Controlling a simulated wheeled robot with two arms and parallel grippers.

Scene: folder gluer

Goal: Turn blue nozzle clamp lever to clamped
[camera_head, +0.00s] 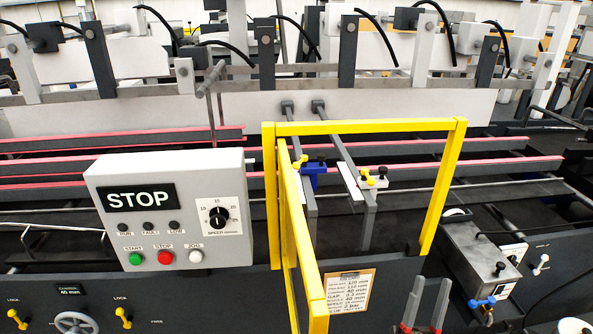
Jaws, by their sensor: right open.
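A blue clamp block (313,171) with a small blue lever and dark knobs sits on the left of two grey bars behind the yellow guard frame. Its exact lever angle is too small to tell. A second blue lever (481,302) is on the small machine unit at the lower right, beside a white label plate. I cannot tell from the picture which of the two is the nozzle clamp lever. My right gripper (424,314) is at the bottom edge, open and empty, left of the lower blue lever and apart from it. My left gripper is not in view.
The yellow guard frame (365,127) stands in front of the bars, with one side reaching toward me. A control box (175,212) with a STOP sign is at left. A yellow lever (373,178) is on the right bar. A grey metal box (480,252) stands at right.

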